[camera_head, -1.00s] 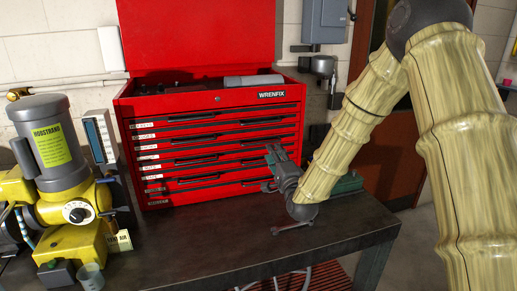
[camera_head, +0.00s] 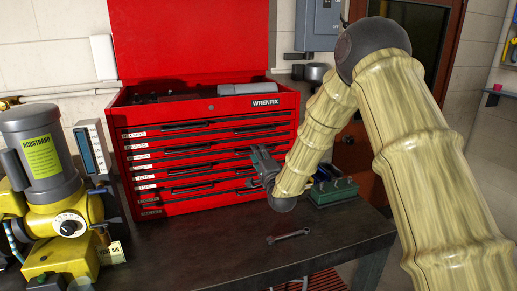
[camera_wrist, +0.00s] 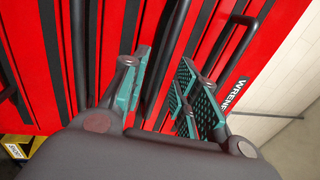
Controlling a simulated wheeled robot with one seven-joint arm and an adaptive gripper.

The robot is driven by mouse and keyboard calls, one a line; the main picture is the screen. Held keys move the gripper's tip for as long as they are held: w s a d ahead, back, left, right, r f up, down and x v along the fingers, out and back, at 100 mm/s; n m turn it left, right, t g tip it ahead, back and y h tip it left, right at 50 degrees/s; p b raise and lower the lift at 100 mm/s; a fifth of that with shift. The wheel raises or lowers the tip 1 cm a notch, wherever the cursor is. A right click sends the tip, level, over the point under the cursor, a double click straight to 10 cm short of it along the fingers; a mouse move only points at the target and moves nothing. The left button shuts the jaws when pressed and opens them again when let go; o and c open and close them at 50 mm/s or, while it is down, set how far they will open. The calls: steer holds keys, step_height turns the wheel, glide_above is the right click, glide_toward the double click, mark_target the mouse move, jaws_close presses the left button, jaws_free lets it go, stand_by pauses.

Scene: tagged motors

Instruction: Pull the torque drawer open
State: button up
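The red tool chest (camera_head: 286,100) stands on the bench with its lid up and its stacked drawers appearing shut. Small white labels run down its left side; they are too small to read, so I cannot tell which drawer is the torque one. My gripper (camera_head: 258,162) is at the right part of the lower drawer fronts and hides some of them. In the wrist view my gripper (camera_wrist: 160,92) has its teal-padded fingers apart. A dark drawer handle (camera_wrist: 168,50) runs in line with the gap between them; I cannot tell whether it is touched. The gripper holds nothing visible.
A wrench (camera_head: 288,236) lies on the dark bench (camera_head: 215,250). A green box-like tool (camera_head: 333,191) sits right of my gripper. A yellow and grey machine (camera_head: 50,175) stands at the left. The bench in front of the chest is mostly clear.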

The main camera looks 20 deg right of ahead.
steer(key=shift+w+r, duration=0.2)
steer(key=shift+w, duration=0.8)
jaws_close()
